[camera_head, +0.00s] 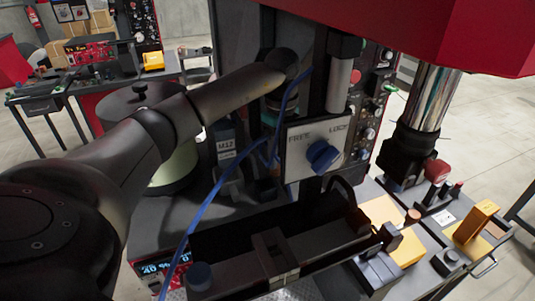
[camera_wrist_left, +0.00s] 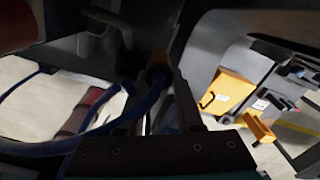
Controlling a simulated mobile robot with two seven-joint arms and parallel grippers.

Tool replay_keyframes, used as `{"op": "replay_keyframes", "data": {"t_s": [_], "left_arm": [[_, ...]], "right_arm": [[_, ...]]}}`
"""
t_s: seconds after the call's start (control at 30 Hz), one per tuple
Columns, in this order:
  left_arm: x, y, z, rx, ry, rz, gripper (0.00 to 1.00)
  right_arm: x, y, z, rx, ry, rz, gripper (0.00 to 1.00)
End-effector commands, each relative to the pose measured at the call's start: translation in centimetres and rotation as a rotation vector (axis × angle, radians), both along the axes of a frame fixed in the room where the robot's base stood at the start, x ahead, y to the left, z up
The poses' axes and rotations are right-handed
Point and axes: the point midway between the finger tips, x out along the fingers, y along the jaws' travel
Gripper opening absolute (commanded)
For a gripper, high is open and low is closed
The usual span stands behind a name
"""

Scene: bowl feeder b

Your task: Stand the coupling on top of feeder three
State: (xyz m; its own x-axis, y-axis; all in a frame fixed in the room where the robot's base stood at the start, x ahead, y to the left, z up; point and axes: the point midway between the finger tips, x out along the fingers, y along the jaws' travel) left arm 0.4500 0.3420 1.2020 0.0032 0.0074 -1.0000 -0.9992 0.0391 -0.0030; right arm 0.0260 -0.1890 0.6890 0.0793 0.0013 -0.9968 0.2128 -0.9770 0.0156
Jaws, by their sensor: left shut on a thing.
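My left arm crosses the head view from the left, and its wrist bends down behind the blue cable, beside the FREE/LOCK panel. My left gripper (camera_wrist_left: 162,100) is shut on a small copper-brown piece (camera_wrist_left: 157,63) with a blue hose running from it. I cannot tell for sure whether this is the coupling; most of it is hidden. A round bowl feeder (camera_head: 177,168) with a pale body and dark lid stands left of the gripper, partly behind my arm. I cannot read a number on it, so I cannot tell whether it is feeder three. My right gripper is not in view.
The FREE/LOCK panel (camera_head: 318,148) with its blue knob is close to the right of my wrist. A dark open trough (camera_head: 215,246) lies in front. A blue cable (camera_head: 205,205) hangs across. Yellow blocks (camera_head: 475,222) stand at the right. A red-topped machine hangs above.

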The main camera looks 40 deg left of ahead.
Motion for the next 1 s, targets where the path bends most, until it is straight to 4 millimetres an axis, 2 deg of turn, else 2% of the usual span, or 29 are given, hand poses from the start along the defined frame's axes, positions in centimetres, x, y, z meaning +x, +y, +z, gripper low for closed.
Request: {"op": "replay_keyframes", "data": {"t_s": [0.03,0.27,0.5,0.93,0.97,1.0], "left_arm": [[0.0,0.7,-0.3,0.001,0.003,0.003,0.00],[0.4,2.2,-1.2,0.001,0.002,0.001,0.00],[0.7,4.3,-3.0,0.000,0.002,-0.001,0.00],[0.8,4.5,-3.6,0.001,0.001,-0.003,0.00],[0.8,4.5,-3.5,0.001,0.001,-0.003,0.39],[0.8,4.5,-3.5,0.001,0.001,-0.003,0.43]], "right_arm": [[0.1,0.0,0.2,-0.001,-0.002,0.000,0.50],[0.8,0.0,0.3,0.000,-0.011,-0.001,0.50],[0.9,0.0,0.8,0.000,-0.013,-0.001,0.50],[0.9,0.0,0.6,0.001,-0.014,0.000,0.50],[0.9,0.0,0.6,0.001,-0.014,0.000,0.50],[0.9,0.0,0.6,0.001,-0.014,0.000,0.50]]}}
